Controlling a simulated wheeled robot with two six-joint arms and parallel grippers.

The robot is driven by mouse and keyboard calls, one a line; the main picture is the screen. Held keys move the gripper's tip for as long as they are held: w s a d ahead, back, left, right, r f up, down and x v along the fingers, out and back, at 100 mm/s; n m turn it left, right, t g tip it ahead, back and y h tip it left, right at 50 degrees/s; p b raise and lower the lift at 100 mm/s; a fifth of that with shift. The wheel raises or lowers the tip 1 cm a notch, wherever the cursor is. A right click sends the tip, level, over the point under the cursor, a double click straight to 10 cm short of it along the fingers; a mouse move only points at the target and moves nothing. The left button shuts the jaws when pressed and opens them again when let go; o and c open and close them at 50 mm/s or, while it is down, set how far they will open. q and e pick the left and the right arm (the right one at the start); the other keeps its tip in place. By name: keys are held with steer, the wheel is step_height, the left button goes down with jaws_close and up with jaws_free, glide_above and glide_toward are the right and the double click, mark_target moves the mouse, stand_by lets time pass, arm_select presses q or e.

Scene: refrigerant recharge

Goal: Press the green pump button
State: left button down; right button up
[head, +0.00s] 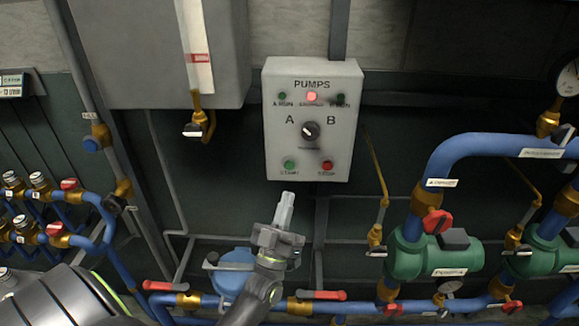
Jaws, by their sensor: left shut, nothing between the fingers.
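The green pump button (290,165), labelled START, is at the lower left of the grey PUMPS box (340,160). My left gripper (286,197) is shut and empty, with its fingertips pointing up just below the button in the picture. A gap shows between the fingertips and the button, but how far they are from the panel in depth is hard to tell. The red STOP button (327,166) is to the right of the green one. The A/B selector knob (310,130) is in the middle of the box. My right gripper is not in view.
A red lamp (311,97) glows at the top of the box. Green pumps (430,256) and blue pipes stand to the right. Red-handled valves (323,295) lie along the low pipe. Several small valves are at the left. A grey cabinet (150,60) hangs at upper left.

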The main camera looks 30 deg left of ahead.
mark_target(290, 164)
arm_select(q)
steer(key=w+a+b, duration=0.1)
steer(key=w+a, duration=0.3)
steer(key=w, duration=0.3)
steer(key=shift+a+b, duration=0.15)
steer(key=shift+b, duration=0.15)
stand_by(0.3)
steer(key=shift+w, duration=0.1)
stand_by(1.4)
steer(key=shift+w+a, duration=0.25)
steer(key=shift+w, duration=0.05)
steer(key=shift+w+a, duration=0.2)
steer(key=shift+w, duration=0.2)
stand_by(0.8)
steer(key=shift+s, duration=0.15)
steer(key=shift+s+d, duration=0.5)
steer(key=shift+s, duration=0.15)
